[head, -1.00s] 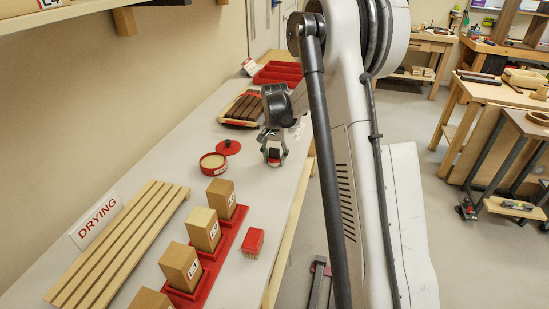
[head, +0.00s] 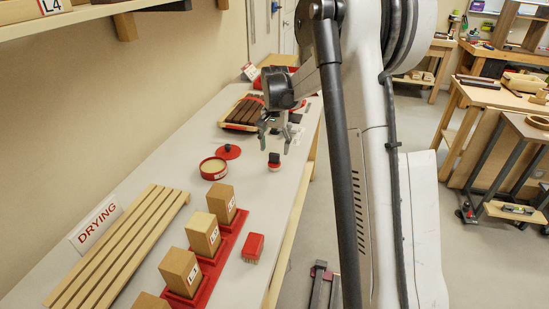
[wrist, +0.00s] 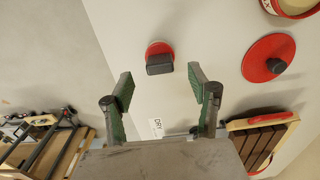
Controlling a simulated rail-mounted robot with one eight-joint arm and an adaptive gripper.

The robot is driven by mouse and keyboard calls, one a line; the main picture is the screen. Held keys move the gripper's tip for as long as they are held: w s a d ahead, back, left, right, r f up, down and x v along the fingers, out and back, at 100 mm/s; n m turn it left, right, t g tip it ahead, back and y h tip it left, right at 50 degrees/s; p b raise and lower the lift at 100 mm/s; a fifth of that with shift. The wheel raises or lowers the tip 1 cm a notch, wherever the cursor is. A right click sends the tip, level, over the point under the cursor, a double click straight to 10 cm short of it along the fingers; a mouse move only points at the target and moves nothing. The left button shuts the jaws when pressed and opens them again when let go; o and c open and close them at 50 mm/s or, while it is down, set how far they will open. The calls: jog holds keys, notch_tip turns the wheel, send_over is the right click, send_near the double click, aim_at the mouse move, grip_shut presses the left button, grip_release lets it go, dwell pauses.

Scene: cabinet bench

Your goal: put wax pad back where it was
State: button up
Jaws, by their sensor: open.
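The wax pad, a small round red pad with a black block handle (head: 274,160), stands upright on the bench near its front edge. It also shows in the wrist view (wrist: 159,57). My gripper (head: 275,144) is open and empty, just above and behind the pad, apart from it. In the wrist view its two green-lined fingers (wrist: 159,84) are spread wide, and the pad lies beyond their tips. A small white label reading DRY (wrist: 155,128) lies on the bench between the fingers in that view.
An open round wax tin (head: 213,168) and its red lid with black knob (head: 228,152) lie left of the pad. A red brush (head: 253,247), wooden blocks in a red rack (head: 226,236), a slatted drying rack (head: 120,245) and a tray of dark bars (head: 242,112) share the bench.

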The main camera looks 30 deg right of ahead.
aim_at(274, 154)
notch_tip(274, 154, up, 5)
jog(key=shift+f, duration=0.1)
jog(key=shift+s+a+r, duration=0.2)
jog(key=shift+r, duration=0.3)
jog(key=s+a+r+n+t, duration=0.2)
jog(key=s+a+r, duration=0.35)
jog(key=s, duration=0.25)
jog(key=s+a+r+n+t, duration=0.2)
jog(key=s+a+r, duration=0.3)
jog(key=s+a, duration=0.2)
jog(key=s+a+f+n+t, duration=0.1)
jog(key=s+a+f+n, duration=0.1)
jog(key=s, duration=0.6)
jog(key=s+a+f+n+t, duration=0.2)
jog(key=s+a, duration=0.3)
jog(key=s, duration=0.4)
jog(key=shift+s+a+f+n, duration=0.15)
jog(key=shift+s+f+n, duration=0.05)
jog(key=shift+n, duration=0.3)
jog(key=shift+w+r, duration=0.1)
